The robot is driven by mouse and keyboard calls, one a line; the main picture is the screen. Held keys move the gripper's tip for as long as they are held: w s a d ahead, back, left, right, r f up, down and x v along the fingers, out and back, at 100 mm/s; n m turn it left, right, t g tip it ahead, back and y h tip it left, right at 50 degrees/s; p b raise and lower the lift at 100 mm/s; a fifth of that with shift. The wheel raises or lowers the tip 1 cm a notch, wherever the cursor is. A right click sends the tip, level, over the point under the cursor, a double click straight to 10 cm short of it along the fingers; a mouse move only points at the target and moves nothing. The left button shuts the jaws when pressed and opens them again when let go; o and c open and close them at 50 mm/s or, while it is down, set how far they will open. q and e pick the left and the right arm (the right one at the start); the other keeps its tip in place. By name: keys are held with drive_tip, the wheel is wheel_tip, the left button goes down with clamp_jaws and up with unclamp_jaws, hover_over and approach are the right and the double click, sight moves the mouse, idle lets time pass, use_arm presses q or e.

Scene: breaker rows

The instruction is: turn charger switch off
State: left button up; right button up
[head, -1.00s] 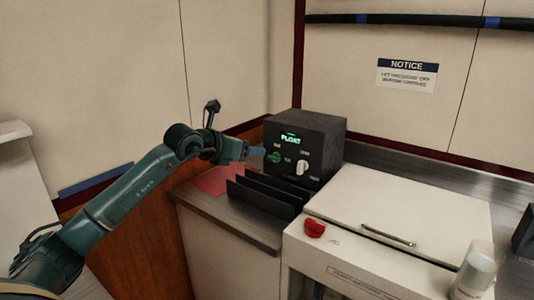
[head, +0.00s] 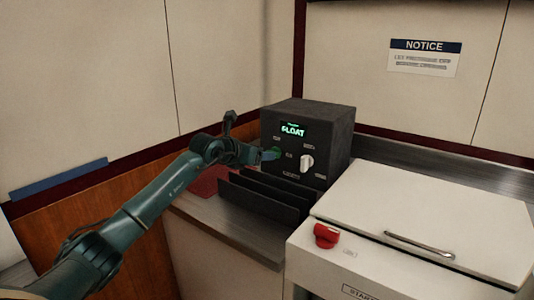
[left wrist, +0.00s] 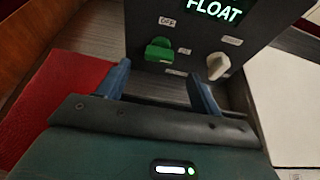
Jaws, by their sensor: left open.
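The charger is a dark box (head: 335,122) on the counter, and its green display (head: 293,130) reads FLOAT. A green switch knob (left wrist: 159,50) is on its front face, with a label reading OFF at its upper right in the left wrist view. A white knob (head: 307,163) sits to the right of it and also shows in the left wrist view (left wrist: 218,65). My left gripper (head: 270,154) is at the charger's front face. In the left wrist view its blue fingers (left wrist: 158,82) are spread and empty, with the green knob ahead between them, apparently not touched.
Dark upright dividers (head: 262,196) stand in front of the charger, below my left gripper. A red mat (head: 208,181) lies to their left. A white lidded cabinet (head: 425,215) with a red knob (head: 326,235) is at the right. A notice (head: 425,57) hangs behind.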

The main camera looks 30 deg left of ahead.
use_arm(q)
drive_tip(key=shift+x, duration=2.8)
drive_tip(key=shift+c, duration=0.2)
drive_tip(key=c, duration=0.9)
drive_tip(key=shift+c, duration=0.2)
drive_tip(key=shift+w+a+f+n+h+p, duration=0.1)
drive_tip(key=shift+a+n+h+p, duration=0.1)
drive_tip(key=shift+n+h, duration=0.85)
drive_tip(key=shift+a+f+n+h+p, duration=0.15)
drive_tip(key=shift+n+h, duration=0.5)
drive_tip(key=shift+n, duration=0.7)
drive_tip(key=shift+a+r, duration=0.1)
